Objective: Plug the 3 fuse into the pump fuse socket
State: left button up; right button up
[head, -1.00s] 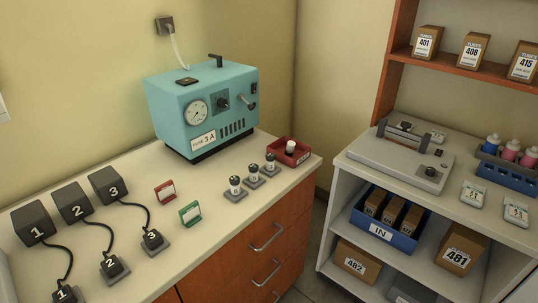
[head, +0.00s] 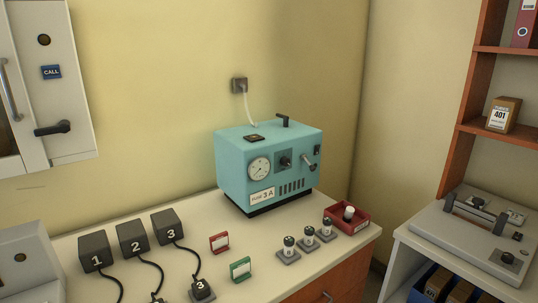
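The teal pump (head: 268,165) stands on the counter with a round gauge, a dark knob, a lever and a label reading "FUSE 3 A". A small dark square fitting (head: 254,138) is on its top; I cannot tell whether this is the fuse socket. Three small fuse-like pieces with dark tops, a left one (head: 289,243), a middle one (head: 308,233) and a right one (head: 327,226), stand upright on grey bases in front of the pump. Their markings are too small to read. A red tray (head: 361,225) beside them holds a white-topped piece (head: 348,212). Neither gripper is in view.
Numbered black boxes (head: 132,237) with cables stand at the left of the counter. A red card holder (head: 219,243) and a green one (head: 240,269) stand mid-counter. A white cabinet (head: 77,120) is at left. A grey device (head: 480,235) sits on the right shelf unit.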

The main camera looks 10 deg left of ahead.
aim_at(327, 221)
jog(key=i+l+u, duration=0.25)
jog(key=i+u, duration=0.15)
jog(key=i, duration=0.15)
jog(key=i+l+u, duration=0.45)
jog(key=i+j, duration=0.05)
